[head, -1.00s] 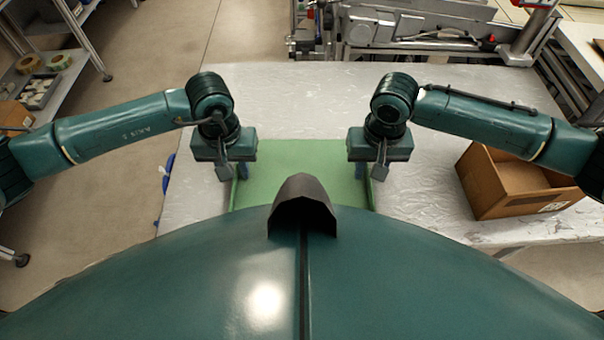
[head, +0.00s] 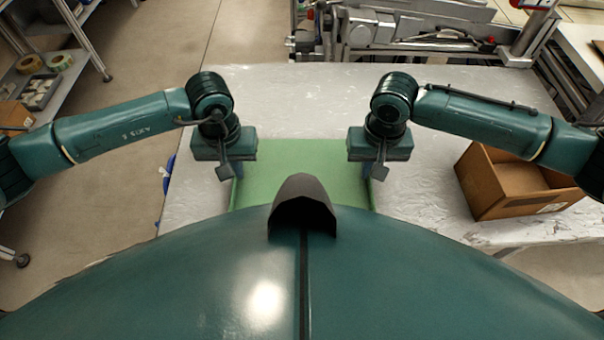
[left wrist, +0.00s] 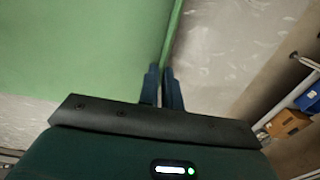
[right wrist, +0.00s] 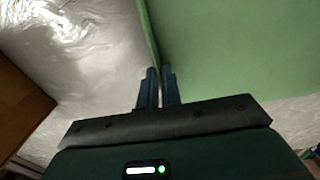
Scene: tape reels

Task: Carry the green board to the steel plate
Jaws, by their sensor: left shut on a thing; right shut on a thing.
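The green board (head: 300,165) lies level between my two arms, with raised edges at its left and right sides. My body hides its near part. My left gripper (head: 227,173) is shut on its left edge; in the left wrist view the two fingers (left wrist: 163,78) pinch the rim of the board (left wrist: 80,50). My right gripper (head: 374,173) is shut on its right edge; in the right wrist view its fingers (right wrist: 157,78) pinch the rim of the board (right wrist: 240,50). I cannot make out a separate steel plate.
The board is over a pale, wrinkled, shiny table top (head: 300,100). An open cardboard box (head: 520,185) stands on it at the right. Metal machinery (head: 420,30) is behind the table. A shelf (head: 50,85) with tape reels stands at the left, across open floor.

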